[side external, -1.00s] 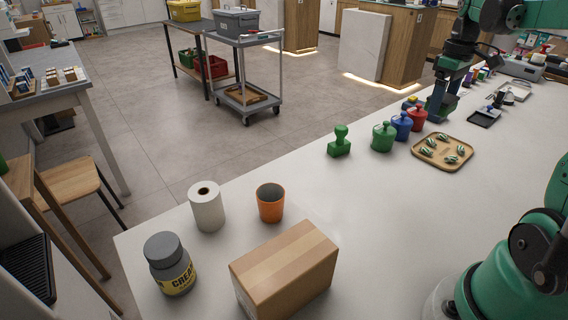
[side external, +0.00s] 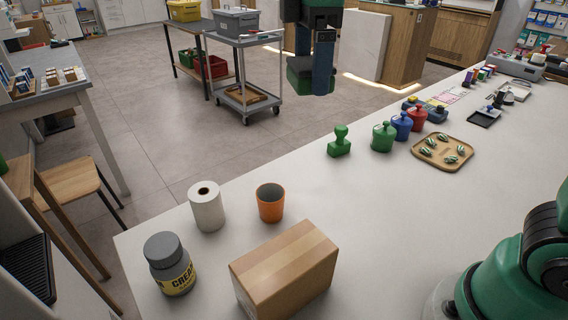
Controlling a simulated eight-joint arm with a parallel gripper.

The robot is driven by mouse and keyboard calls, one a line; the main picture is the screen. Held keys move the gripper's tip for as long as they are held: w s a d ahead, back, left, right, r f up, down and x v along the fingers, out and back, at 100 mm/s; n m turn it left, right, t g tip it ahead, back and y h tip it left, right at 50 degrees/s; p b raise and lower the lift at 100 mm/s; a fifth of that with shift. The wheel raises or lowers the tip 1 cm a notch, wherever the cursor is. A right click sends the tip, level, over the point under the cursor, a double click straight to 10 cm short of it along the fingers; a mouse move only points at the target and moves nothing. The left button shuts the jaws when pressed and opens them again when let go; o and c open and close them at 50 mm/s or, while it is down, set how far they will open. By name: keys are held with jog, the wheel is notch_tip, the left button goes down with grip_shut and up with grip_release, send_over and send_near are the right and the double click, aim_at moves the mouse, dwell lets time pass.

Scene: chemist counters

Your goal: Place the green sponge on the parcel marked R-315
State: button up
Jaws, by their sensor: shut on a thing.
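My gripper (side external: 318,84) hangs high at the top middle of the view, pointing down. It is shut on a dark green block (side external: 297,75), which looks like the green sponge; the fingers hide part of it. A brown cardboard parcel (side external: 285,265) stands on the near part of the white counter, below and apart from my gripper. Its top is bare, with a lighter tape strip. No R-315 marking can be read from this side.
An orange cup (side external: 270,203), a white paper roll (side external: 207,206) and a grey-lidded cream jar (side external: 170,264) stand around the parcel. A green stamp (side external: 340,142), lidded green (side external: 384,137), blue and red jars, and a wooden tray (side external: 442,152) are farther back. The counter's right middle is clear.

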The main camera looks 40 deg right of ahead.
aim_at(285, 256)
jog(key=s+a+r+n, duration=0.2)
jog(key=s+a+n, duration=0.4)
jog(key=a, duration=0.4)
jog(key=shift+m, duration=0.4)
jog(key=f, duration=0.6)
jog(key=s+f, duration=0.1)
jog(key=f, duration=1.2)
jog(key=shift+s+d+f, duration=0.15)
jog(key=shift+f, duration=0.05)
jog(key=shift+f, duration=0.1)
jog(key=o, duration=1.1)
